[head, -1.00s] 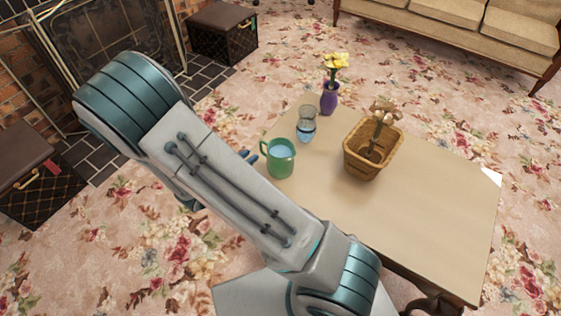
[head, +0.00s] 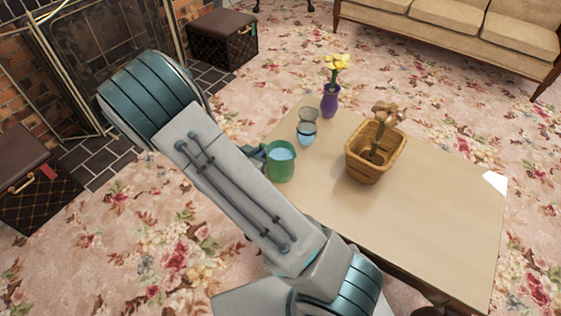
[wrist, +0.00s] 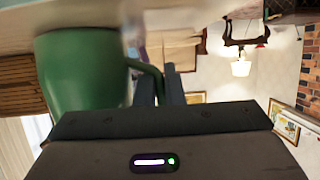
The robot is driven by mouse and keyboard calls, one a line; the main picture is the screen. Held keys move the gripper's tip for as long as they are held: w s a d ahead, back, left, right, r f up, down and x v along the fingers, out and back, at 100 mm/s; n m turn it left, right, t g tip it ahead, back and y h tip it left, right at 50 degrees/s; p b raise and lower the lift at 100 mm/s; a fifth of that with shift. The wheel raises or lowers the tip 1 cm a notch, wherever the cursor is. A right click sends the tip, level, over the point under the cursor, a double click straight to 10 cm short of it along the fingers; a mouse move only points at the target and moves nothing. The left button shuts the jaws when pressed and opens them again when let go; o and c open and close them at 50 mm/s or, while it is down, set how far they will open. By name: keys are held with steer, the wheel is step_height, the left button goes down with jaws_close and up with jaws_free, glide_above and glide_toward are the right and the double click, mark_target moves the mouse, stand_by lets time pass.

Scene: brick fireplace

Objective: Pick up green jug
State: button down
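The green jug (head: 281,163) stands upright at the left end of the table, with light blue liquid in its mouth. My gripper (head: 258,152) is at its left, on the handle side, mostly hidden behind my arm. In the wrist view, which is upside down, the green jug (wrist: 82,75) fills the left side. Its handle reaches between the two dark fingers of my gripper (wrist: 160,88). The fingers look apart, with the handle between them; whether they touch it is hard to tell.
A glass with blue liquid (head: 306,130) stands just behind the jug. A purple vase with yellow flowers (head: 330,100) is farther back. A wicker planter (head: 365,165) stands to the right. The table's (head: 420,215) right part is mostly clear.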

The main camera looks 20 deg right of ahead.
mark_target(292, 148)
steer(key=shift+r, duration=0.1)
steer(key=shift+r+p, duration=0.4)
steer(key=shift+r, duration=0.15)
steer(key=r, duration=0.1)
steer(key=r+p, duration=0.1)
steer(key=r, duration=0.1)
steer(key=shift+s+d+r+p, duration=0.15)
steer(key=shift+d+r+p, duration=0.15)
steer(key=shift+p, duration=0.1)
steer(key=s+d+r, duration=0.1)
steer(key=s+d, duration=0.1)
steer(key=s+d+r+p, duration=0.1)
steer(key=d+r, duration=0.1)
steer(key=s+d+r+p, duration=0.1)
steer(key=s+d+r, duration=0.1)
steer(key=shift+s+d, duration=0.3)
steer(key=shift+d, duration=0.05)
steer(key=shift+s+d+r+p, duration=0.15)
steer(key=shift+r+p, duration=0.15)
steer(key=shift+p, duration=0.45)
steer(key=p, duration=0.3)
steer(key=shift+d+r+p, duration=0.2)
steer(key=shift+r+p, duration=0.1)
steer(key=shift+r, duration=0.05)
steer(key=d+p, duration=0.1)
steer(key=p, duration=0.3)
steer(key=shift+s+p, duration=0.35)
steer(key=shift+s, duration=0.05)
steer(key=shift+s+p, duration=0.1)
steer(key=shift+p, duration=0.2)
